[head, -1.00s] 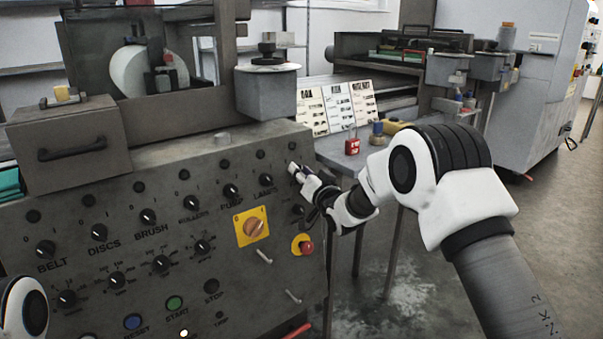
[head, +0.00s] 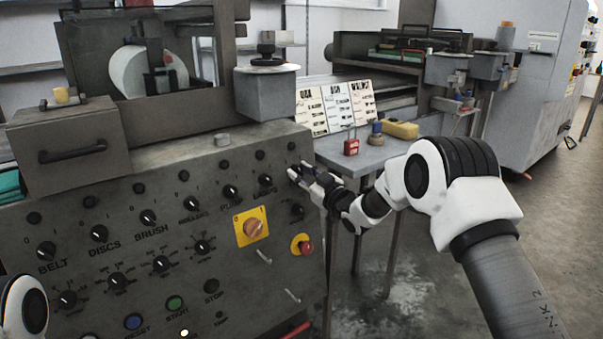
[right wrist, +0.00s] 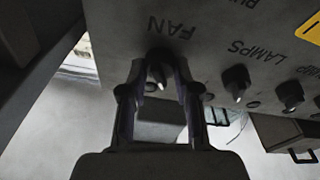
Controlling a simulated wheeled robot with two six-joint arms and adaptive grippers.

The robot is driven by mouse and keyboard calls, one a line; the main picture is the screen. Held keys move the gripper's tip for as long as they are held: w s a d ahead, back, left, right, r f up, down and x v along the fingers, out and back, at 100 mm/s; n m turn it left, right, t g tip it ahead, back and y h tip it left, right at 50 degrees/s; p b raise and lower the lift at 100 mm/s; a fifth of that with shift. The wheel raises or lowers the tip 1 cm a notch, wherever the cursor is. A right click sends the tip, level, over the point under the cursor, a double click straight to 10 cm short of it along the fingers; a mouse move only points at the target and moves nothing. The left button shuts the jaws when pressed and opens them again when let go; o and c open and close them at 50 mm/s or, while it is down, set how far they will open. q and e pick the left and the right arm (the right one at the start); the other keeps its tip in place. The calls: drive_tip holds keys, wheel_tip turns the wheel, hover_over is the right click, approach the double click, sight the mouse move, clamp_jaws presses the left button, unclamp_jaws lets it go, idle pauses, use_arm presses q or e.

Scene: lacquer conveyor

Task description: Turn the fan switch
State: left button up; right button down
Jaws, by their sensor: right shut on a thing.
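The fan switch (right wrist: 158,75) is a small dark knob with a pale pointer line, under the FAN label (right wrist: 171,28) in the right wrist view. My right gripper (right wrist: 160,72) has one finger on each side of the knob and is shut on it. In the head view my right gripper (head: 298,174) is at the upper right of the control panel (head: 180,280), where its fingers hide the knob. My left gripper is out of view; only a white part of my left arm shows at the lower left.
The lamps knob (right wrist: 236,82) is beside the fan switch. A yellow-plated rotary switch (head: 252,227) and a red emergency button (head: 305,247) sit below my right gripper. A table (head: 350,158) with a red padlock (head: 351,147) stands behind my right forearm.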

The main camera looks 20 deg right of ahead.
drive_tip(key=shift+n, duration=0.3)
drive_tip(key=c, duration=0.8)
unclamp_jaws()
drive_tip(key=shift+f, duration=0.1)
drive_tip(key=shift+c, duration=0.2)
drive_tip(key=v, duration=1.2)
drive_tip(key=shift+d, duration=0.1)
